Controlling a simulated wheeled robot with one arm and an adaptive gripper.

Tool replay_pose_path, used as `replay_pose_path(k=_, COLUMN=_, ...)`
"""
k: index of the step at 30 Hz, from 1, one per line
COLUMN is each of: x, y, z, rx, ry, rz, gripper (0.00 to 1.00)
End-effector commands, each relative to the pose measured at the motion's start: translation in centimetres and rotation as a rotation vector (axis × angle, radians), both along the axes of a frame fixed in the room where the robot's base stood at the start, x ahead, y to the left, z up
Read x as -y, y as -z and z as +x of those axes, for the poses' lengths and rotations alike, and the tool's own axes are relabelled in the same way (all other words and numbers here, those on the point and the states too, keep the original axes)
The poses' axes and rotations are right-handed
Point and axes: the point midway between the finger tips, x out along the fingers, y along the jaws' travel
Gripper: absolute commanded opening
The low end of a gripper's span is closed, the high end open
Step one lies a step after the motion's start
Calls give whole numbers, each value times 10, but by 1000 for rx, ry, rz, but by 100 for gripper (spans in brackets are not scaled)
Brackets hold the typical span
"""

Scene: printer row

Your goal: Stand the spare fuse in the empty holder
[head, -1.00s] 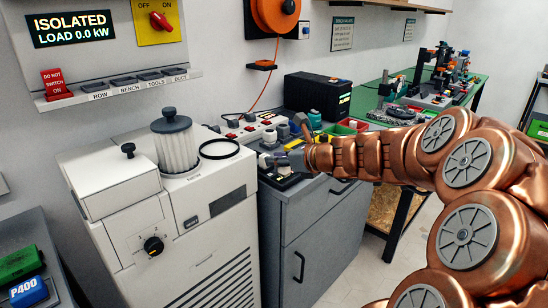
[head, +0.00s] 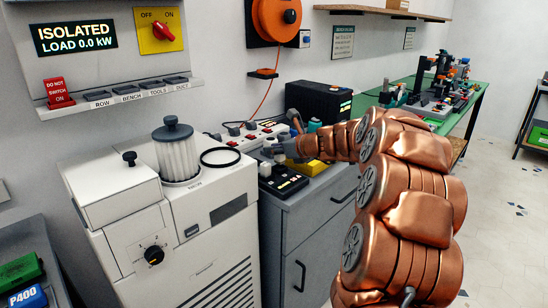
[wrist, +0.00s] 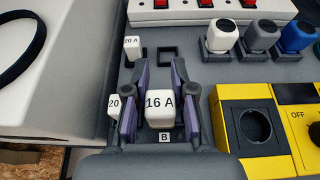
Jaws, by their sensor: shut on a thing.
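In the wrist view my gripper (wrist: 157,72) has its purple-padded fingers on either side of a white fuse marked 16 A (wrist: 160,108), and is shut on it. A small B label (wrist: 164,137) shows just below the fuse. Whether the fuse's foot is seated or clear of the surface is hidden. In the head view my gripper (head: 279,151) is over the grey cabinet's top.
White, grey and blue plugs (wrist: 261,36) stand at the right, below a power strip (wrist: 190,8) with red switches. A yellow socket box (wrist: 252,122) is close right of my gripper. A white machine (head: 190,225) with a clear-sided filter (head: 177,155) stands left of the cabinet (head: 310,235).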

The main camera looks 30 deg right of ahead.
Motion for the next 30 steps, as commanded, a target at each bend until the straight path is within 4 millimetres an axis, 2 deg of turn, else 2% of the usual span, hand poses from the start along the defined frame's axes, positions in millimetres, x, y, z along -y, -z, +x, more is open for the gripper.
replay_pose_path(k=11, x=9, y=2, z=16, rx=0, ry=1, rz=-2, gripper=0)
replay_pose_path(k=16, x=9, y=28, z=16, rx=-3, ry=1, rz=4, gripper=0)
replay_pose_path(k=19, x=9, y=37, z=16, rx=-1, ry=0, rz=2, gripper=0)
replay_pose_path(k=30, x=9, y=39, z=16, rx=1, ry=0, rz=1, gripper=0)
